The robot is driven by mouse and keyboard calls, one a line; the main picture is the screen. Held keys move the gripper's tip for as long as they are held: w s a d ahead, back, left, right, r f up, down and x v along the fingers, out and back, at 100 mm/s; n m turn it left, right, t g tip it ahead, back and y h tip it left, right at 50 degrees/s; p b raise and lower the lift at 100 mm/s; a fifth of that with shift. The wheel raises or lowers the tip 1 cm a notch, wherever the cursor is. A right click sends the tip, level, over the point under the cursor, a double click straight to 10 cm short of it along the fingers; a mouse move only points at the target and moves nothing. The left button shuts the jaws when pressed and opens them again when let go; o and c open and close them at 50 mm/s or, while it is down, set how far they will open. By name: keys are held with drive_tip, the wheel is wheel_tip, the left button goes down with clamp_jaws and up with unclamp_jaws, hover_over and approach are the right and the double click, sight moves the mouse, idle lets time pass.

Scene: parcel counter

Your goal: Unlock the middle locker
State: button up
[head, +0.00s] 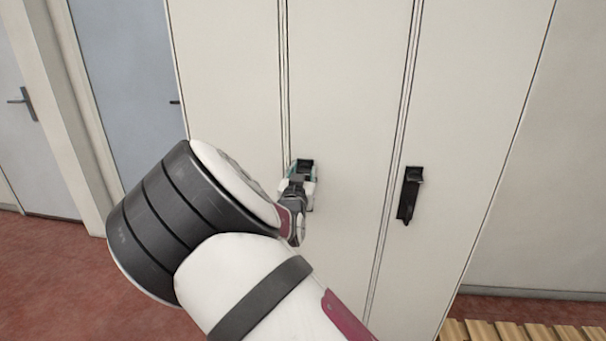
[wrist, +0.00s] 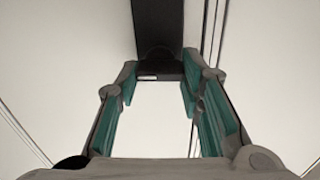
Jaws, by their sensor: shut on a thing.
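The middle locker door (head: 350,110) is a tall, flat, cream panel and looks closed. Its black handle (head: 306,164) is partly hidden behind my gripper (head: 299,181) in the head view. In the wrist view the handle (wrist: 158,25) runs down from the top, and its lower end lies between the teal-padded fingers of my gripper (wrist: 160,75). My gripper is shut on this handle, with a finger on each side. Whether the lock has turned cannot be told.
The right locker door (head: 475,110) has its own black handle (head: 410,195). The left locker door (head: 225,70) is partly hidden by my arm. A slatted wooden surface (head: 520,331) is at the lower right. Red floor (head: 50,265) is open at the left.

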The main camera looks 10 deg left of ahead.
drive_tip(key=m+b, duration=0.2)
drive_tip(key=m, duration=0.2)
drive_tip(key=shift+d+f+m, duration=0.1)
drive_tip(key=shift+d+m, duration=0.05)
drive_tip(key=shift+m, duration=0.15)
drive_tip(key=m+b, duration=0.3)
drive_tip(key=m, duration=0.1)
drive_tip(key=shift+w+f+b, duration=0.1)
drive_tip(key=shift+b, duration=0.25)
drive_tip(key=m+b, duration=0.5)
drive_tip(key=b, duration=0.2)
drive_tip(key=shift+f+m, duration=0.15)
drive_tip(key=shift+m, duration=0.25)
drive_tip(key=m+b, duration=0.2)
drive_tip(key=b, duration=0.2)
drive_tip(key=shift+m, duration=0.4)
drive_tip(key=o, duration=1.2)
drive_tip(key=shift+c, duration=0.2)
drive_tip(key=shift+s, duration=0.2)
